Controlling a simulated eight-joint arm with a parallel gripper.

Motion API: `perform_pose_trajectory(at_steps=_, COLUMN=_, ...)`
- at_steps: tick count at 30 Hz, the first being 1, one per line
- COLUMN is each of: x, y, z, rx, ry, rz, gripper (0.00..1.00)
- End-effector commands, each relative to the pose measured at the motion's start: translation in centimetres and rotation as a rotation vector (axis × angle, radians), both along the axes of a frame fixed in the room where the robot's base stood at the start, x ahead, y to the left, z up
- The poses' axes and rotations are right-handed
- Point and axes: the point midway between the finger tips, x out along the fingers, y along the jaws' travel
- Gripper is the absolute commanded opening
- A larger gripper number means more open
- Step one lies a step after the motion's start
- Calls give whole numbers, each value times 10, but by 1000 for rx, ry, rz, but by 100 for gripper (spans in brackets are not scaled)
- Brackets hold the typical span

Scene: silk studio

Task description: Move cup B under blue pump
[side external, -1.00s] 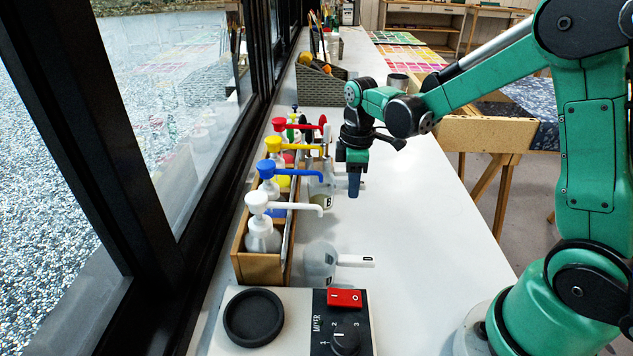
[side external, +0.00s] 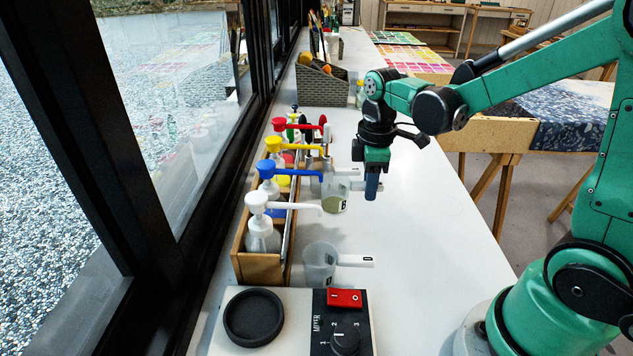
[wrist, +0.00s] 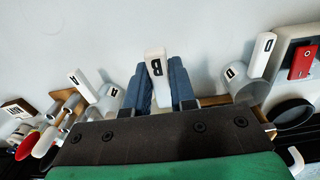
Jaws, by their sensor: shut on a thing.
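My gripper (side external: 371,187) has its blue fingers shut on the white handle of cup B (side external: 334,204), a clear cup with some yellowish-green contents. In the wrist view the B handle (wrist: 156,68) sits between the two fingers; the cup's body is hidden there. The blue pump (side external: 266,169) stands in the wooden rack, its blue spout reaching right. Cup B is to the right of this spout's end and slightly nearer the camera, close to the white spout's tip. Whether it is clear of the table is hard to tell.
Cup A's handle (wrist: 81,86) shows left of the gripper in the wrist view. The mixer (side external: 345,325) is at the front. The table right of the gripper is clear.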

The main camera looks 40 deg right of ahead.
Motion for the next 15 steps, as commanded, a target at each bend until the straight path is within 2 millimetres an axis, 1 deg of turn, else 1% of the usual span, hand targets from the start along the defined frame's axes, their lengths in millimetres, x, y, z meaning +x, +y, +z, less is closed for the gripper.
perform_pose_trajectory(at_steps=1, x=-12, y=2, z=-1, rx=0, ry=0, rz=4, gripper=0)
perform_pose_trajectory(at_steps=3, x=-26, y=5, z=-3, rx=0, ry=0, rz=10, gripper=0)
perform_pose_trajectory(at_steps=6, x=-40, y=8, z=-6, rx=0, ry=0, rz=16, gripper=0)
perform_pose_trajectory(at_steps=10, x=-44, y=11, z=-8, rx=0, ry=0, rz=20, gripper=0)
perform_pose_trajectory(at_steps=15, x=-35, y=20, z=-11, rx=0, ry=0, rz=22, gripper=0)
